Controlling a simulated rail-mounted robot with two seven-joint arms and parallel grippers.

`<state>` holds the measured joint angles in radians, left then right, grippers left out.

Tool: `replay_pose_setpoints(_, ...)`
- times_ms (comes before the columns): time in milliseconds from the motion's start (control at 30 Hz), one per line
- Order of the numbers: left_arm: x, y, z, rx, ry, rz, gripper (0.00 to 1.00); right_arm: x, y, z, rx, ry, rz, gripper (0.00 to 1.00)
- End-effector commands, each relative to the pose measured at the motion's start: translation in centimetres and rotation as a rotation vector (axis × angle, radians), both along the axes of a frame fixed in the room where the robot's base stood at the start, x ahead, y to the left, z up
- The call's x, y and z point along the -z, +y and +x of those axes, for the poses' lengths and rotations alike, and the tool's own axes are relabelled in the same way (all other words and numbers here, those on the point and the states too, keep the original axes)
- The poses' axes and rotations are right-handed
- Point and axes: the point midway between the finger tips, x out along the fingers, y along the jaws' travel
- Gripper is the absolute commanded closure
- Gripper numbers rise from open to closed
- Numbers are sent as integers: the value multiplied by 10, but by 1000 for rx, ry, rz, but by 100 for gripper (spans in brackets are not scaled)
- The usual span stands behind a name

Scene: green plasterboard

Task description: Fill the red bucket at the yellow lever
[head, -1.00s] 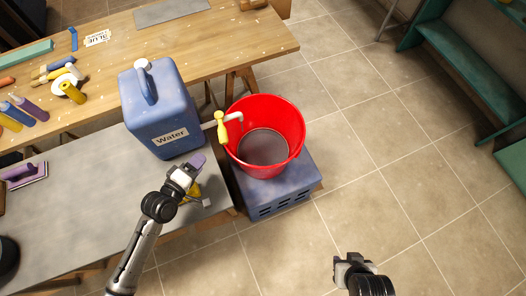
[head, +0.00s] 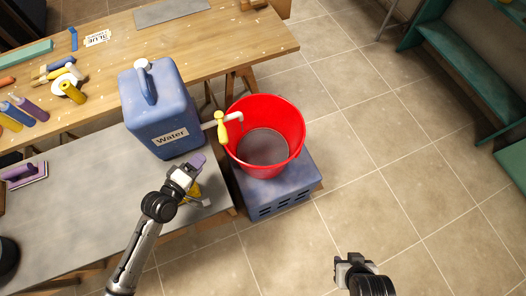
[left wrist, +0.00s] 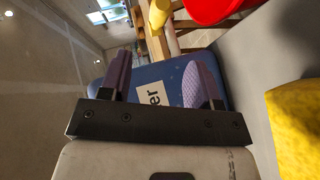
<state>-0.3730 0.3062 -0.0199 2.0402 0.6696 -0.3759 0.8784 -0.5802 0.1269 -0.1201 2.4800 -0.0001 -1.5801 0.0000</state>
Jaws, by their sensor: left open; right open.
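The red bucket (head: 290,150) stands upright on a blue-grey box (head: 285,195), its mouth under the spout of the blue water container (head: 148,125). The inside that shows is a dark, greyish bottom; I cannot tell whether it holds water. The yellow lever (head: 221,127) sits on the spout; it also shows in the left wrist view (left wrist: 158,16), with the bucket's edge (left wrist: 207,9). My left gripper (head: 196,163) is open and empty, below the lever and near the container's front. Its purple fingers show against the container in the left wrist view. My right gripper (head: 352,262) is open, over the floor.
A yellow object (left wrist: 297,120) lies on the grey table (head: 90,195) beside my left gripper. A wooden table (head: 220,45) with bottles and tools stands behind. Green shelving (head: 460,55) is at the far right. The tiled floor (head: 390,160) between is clear.

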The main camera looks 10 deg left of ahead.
Motion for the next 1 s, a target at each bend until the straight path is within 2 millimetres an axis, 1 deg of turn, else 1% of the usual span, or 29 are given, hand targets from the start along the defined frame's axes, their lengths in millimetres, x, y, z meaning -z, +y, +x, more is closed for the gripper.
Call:
replay_pose_setpoints(333, 0, 0, 0, 0, 0, 0, 44, 0, 2, 0, 4, 0, 5, 57)
replay_pose_setpoints(567, -2, 0, 1, 5, 4, 5, 66, -3, 3, 0, 6, 1, 10, 57)
replay_pose_setpoints(667, -14, -2, 7, 42, 36, 48, 76, -17, 3, 0, 7, 2, 11, 57)
replay_pose_setpoints(767, -33, -5, 17, 119, 113, 141, 85, -44, 3, 0, 7, 3, 10, 57)
replay_pose_setpoints(800, -41, -6, 21, 155, 153, 189, 89, -56, 3, 0, 7, 3, 10, 57)
replay_pose_setpoints(900, -58, -2, 29, 242, 257, 314, 98, -83, 3, 0, 6, 0, 11, 57)
replay_pose_setpoints(933, -63, 0, 31, 265, 288, 351, 100, -90, 3, 0, 6, -2, 10, 57)
replay_pose_setpoints(1000, -74, 6, 34, 311, 355, 430, 100, -105, 3, 0, 6, -3, 9, 57)
